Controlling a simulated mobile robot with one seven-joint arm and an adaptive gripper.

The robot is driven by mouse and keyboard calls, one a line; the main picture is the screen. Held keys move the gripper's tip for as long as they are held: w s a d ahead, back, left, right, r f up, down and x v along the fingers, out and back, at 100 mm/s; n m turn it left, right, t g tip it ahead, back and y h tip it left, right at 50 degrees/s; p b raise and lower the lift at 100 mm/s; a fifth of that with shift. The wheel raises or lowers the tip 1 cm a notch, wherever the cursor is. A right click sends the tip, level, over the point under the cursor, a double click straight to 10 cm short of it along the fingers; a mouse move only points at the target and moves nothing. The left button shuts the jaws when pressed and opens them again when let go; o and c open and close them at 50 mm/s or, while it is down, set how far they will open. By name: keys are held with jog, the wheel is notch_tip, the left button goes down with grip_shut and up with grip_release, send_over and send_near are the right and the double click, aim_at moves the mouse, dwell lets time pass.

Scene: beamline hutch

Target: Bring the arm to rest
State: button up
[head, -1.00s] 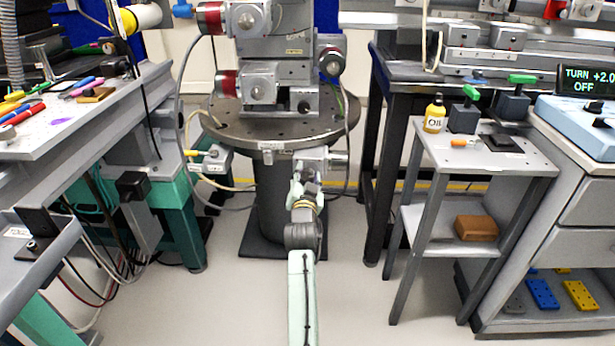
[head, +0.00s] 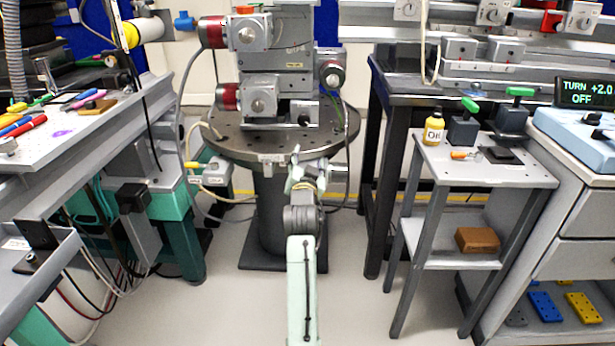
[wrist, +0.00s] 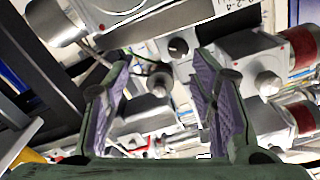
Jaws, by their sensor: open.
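My arm reaches forward from the bottom middle of the head view, with my gripper (head: 308,168) at its far end in front of the round stage table (head: 228,140). In the wrist view my gripper (wrist: 162,105) has its two purple-padded fingers spread apart with nothing between them. Past the fingers, the wrist view shows grey stage blocks with red-ended motors (wrist: 302,118), out of reach of the fingertips as far as I can tell. The exact gap between my gripper and the table edge is hard to judge in the head view.
A small grey cart (head: 485,172) at right holds an oil bottle (head: 434,127), green-handled blocks and, below, a brown block (head: 478,240). A bench (head: 60,155) with pens stands at left. Cables hang around the round table. Floor is clear on both sides of my arm.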

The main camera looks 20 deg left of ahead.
jog(key=shift+r, duration=0.55)
